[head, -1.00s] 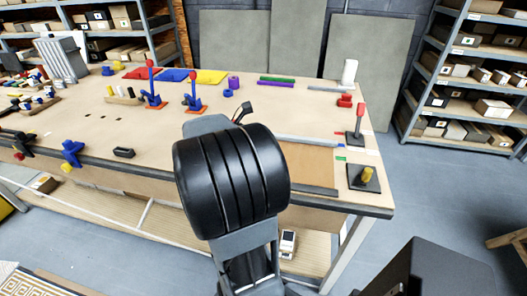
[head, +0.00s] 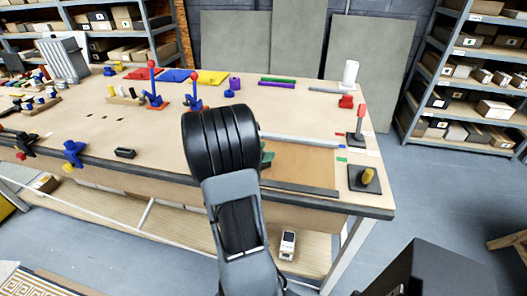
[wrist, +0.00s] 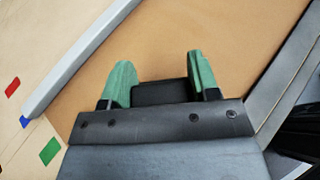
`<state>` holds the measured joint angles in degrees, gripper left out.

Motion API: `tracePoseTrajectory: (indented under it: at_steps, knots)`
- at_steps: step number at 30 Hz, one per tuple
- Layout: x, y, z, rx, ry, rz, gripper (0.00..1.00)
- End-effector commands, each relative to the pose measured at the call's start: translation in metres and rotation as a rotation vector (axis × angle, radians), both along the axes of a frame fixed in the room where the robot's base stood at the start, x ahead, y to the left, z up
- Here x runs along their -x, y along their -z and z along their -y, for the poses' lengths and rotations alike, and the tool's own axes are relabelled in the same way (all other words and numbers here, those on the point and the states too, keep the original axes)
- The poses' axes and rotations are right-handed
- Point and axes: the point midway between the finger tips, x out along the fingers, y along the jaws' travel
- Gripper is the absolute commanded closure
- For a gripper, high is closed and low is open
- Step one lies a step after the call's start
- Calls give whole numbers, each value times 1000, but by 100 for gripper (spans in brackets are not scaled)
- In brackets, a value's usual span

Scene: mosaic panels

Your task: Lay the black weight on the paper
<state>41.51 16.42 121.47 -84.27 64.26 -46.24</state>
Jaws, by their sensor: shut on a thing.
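The brown paper (head: 305,165) lies on the right part of the workbench, and it fills much of the wrist view (wrist: 220,40). My gripper (wrist: 160,85) has green fingertips and is shut on the black weight (wrist: 160,94), a dark block between them. In the head view my arm hides the weight and most of the gripper; only a bit of green fingertip shows at the paper's left side. The gripper is over the paper. I cannot tell whether the weight touches it.
Grey bars (head: 300,141) and (head: 300,187) run along the paper's far and near edges. A small black item (head: 125,153) lies near the bench's front edge.

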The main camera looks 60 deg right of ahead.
Motion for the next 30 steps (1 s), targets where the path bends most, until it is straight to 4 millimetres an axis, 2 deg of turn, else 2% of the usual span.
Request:
tracePoseTrajectory:
  at_steps: [14, 15, 22, 30]
  knots:
    - [0, 4, 0, 4, 0, 1, 99]
    - [0, 5, 0, 0, -1, 0, 42]
    - [0, 4, 0, 0, 0, 0, 20]
    - [0, 2, 0, 0, -1, 0, 19]
